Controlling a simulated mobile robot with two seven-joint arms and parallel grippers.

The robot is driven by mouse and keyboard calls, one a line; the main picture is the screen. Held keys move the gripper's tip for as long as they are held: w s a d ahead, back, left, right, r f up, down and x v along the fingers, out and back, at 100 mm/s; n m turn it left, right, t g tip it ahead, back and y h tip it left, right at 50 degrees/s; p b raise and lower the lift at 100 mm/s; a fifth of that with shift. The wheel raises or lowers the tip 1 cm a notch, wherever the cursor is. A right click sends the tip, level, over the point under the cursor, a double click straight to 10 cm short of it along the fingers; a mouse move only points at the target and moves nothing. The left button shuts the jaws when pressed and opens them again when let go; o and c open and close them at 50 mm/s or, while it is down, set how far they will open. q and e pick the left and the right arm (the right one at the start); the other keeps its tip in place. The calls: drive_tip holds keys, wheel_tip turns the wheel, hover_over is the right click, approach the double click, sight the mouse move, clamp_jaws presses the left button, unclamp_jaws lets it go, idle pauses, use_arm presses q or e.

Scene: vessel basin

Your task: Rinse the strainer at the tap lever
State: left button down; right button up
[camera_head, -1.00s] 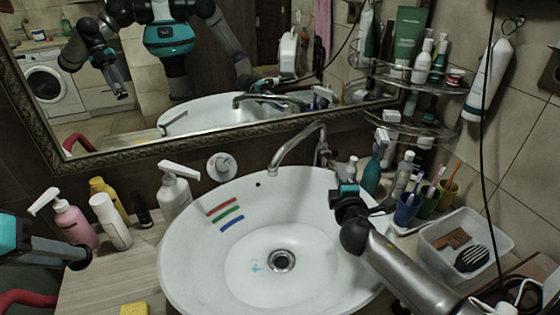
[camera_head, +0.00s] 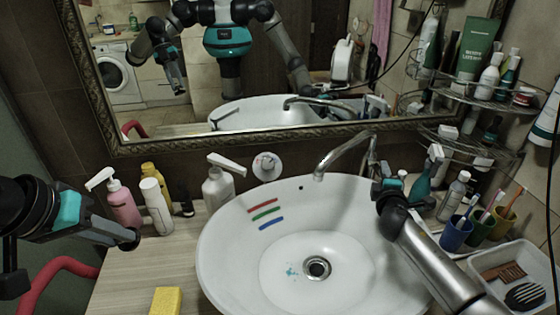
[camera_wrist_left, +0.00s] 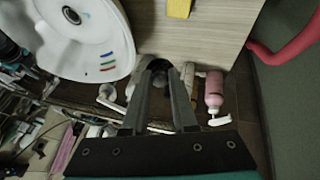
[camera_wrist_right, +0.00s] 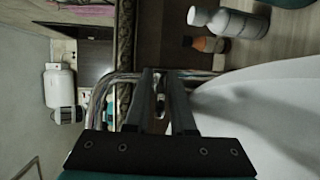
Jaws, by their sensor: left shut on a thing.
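My left gripper (camera_head: 128,239) is over the counter at the left, apart from the basin. It is shut on a small dark round thing, probably the strainer (camera_wrist_left: 160,76), seen between the fingertips in the left wrist view; its shape is hard to make out. The chrome tap (camera_head: 345,152) stands behind the white basin (camera_head: 222,285), its spout over the bowl. My right gripper (camera_head: 384,186) is beside the tap at the basin's back right. Its fingers (camera_wrist_right: 161,78) stand apart, with chrome tap parts showing between them; the lever is mostly hidden and contact cannot be told. No water shows.
Pump bottles (camera_head: 122,203) stand at the counter's back left, and a yellow sponge (camera_head: 166,301) lies at its front. Cups with toothbrushes (camera_head: 457,232) and a clear tray (camera_head: 478,267) stand right of the basin. A mirror (camera_head: 250,118) hangs behind.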

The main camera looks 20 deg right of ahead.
clamp_jaws()
idle(1.4)
